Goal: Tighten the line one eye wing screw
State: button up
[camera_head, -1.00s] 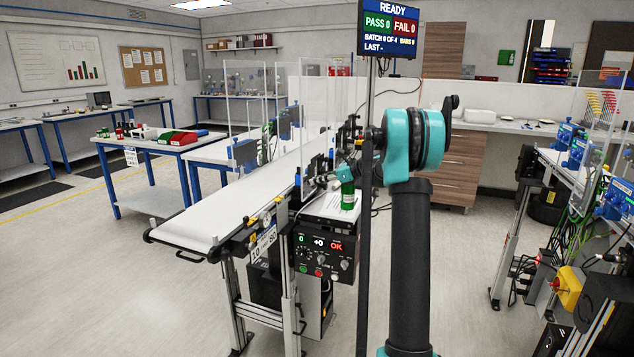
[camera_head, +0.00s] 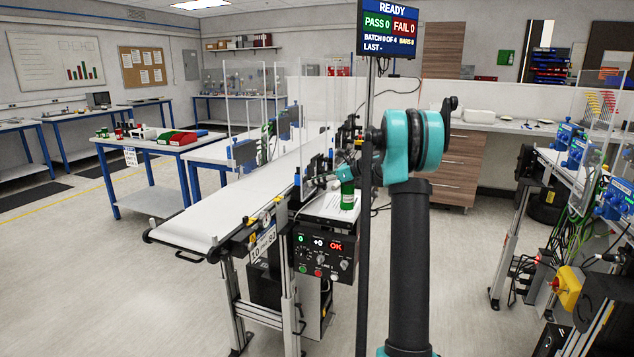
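The line one conveyor (camera_head: 215,213) has a white belt running from the front left to the back. Its sensor brackets (camera_head: 318,170) stand at the belt's right side, beside my arm. The eye wing screw is too small to make out there. My gripper is at the brackets, around the left of my teal arm joint; its fingers are small, dark and partly hidden by the arm and a post, so I cannot tell whether they are open or shut. A green bottle-like object (camera_head: 347,196) stands just below, above the control box.
The status screen (camera_head: 389,28) reads READY, PASS 0, FAIL 0. A dark post (camera_head: 364,260) stands left of my arm. Clear guard panels line the belt. Floor at front left is free.

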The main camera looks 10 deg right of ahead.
jog(key=shift+d, duration=0.1)
jog(key=v, duration=1.1)
jog(key=shift+s+d+r, duration=0.15)
jog(key=shift+s+d, duration=0.05)
jog(key=shift+d, duration=0.1)
jog(key=s+a+f+n+g+h, duration=0.1)
jog(key=s+a+f+n+h, duration=0.2)
jog(key=s+a+f+n, duration=0.5)
jog(key=s+a+f+n+g+h, duration=0.2)
jog(key=s+f+n, duration=0.15)
jog(key=s, duration=0.85)
jog(key=s+d+f+n+h, duration=0.1)
jog(key=s+f+n, duration=0.3)
jog(key=s, duration=0.4)
jog(key=s+f+n+h, duration=0.3)
jog(key=s+f+n, duration=0.1)
jog(key=s, duration=0.4)
jog(key=s+d+f+n+h, duration=0.1)
jog(key=s+f+n+h, duration=0.1)
jog(key=s+f+n, duration=0.2)
jog(key=s+f, duration=0.2)
jog(key=s, duration=0.2)
jog(key=shift+s+d+n+h, duration=0.3)
jog(key=shift+d+n, duration=0.05)
